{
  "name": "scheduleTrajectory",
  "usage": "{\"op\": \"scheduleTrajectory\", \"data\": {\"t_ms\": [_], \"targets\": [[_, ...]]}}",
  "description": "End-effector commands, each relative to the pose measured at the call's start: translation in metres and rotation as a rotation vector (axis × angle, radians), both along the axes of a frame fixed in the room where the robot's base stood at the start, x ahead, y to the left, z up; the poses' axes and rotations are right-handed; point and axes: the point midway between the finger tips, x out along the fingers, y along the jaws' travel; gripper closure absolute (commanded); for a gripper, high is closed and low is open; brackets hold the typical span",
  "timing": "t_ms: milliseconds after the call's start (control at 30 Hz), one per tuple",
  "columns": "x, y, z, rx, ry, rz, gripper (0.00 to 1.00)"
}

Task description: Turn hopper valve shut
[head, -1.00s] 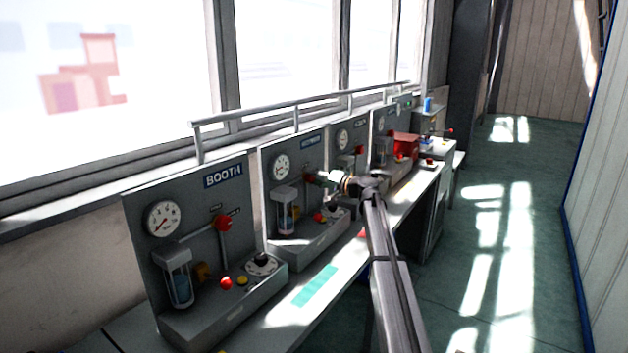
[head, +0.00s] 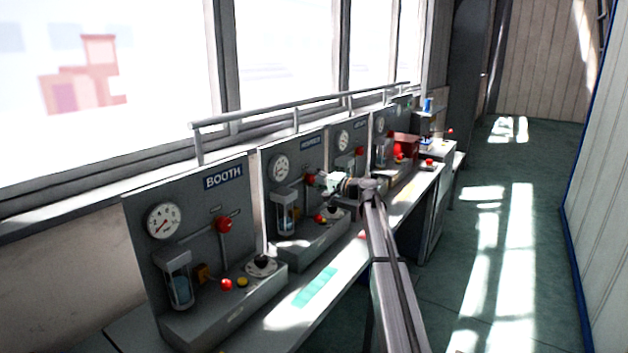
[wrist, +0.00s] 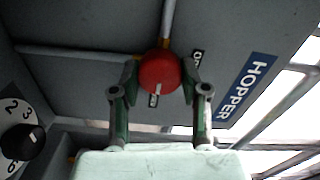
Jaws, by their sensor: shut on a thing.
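The hopper valve is a round red knob (wrist: 159,71) on the grey hopper panel (wrist: 75,30), under the blue HOPPER sign (wrist: 246,88). A white mark on the knob points down in the wrist view, towards a small label (wrist: 153,100) too small to read. Another small label (wrist: 197,57), starting "OP", is partly hidden by a finger. My gripper (wrist: 159,74) has one finger on each side of the knob and is shut on it. In the head view my gripper (head: 322,182) reaches the second panel from the front and covers most of the knob.
A numbered dial (wrist: 20,140) with a black knob is at the wrist view's left. The booth panel (head: 190,215) stands nearer, with its own red knob (head: 223,225). A rail (head: 260,110) runs above the panels. The floor aisle (head: 490,230) is clear.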

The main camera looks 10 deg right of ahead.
Motion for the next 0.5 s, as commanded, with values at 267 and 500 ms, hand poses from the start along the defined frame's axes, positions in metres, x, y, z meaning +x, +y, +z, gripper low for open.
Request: {"op": "scheduleTrajectory", "data": {"t_ms": [267, 500], "targets": [[0.0004, 0.0003, 0.0005, 0.001, 0.0, 0.0, 0.3], [-0.0038, -0.004, 0.0002, 0.001, -0.001, -0.001, 0.3]]}}
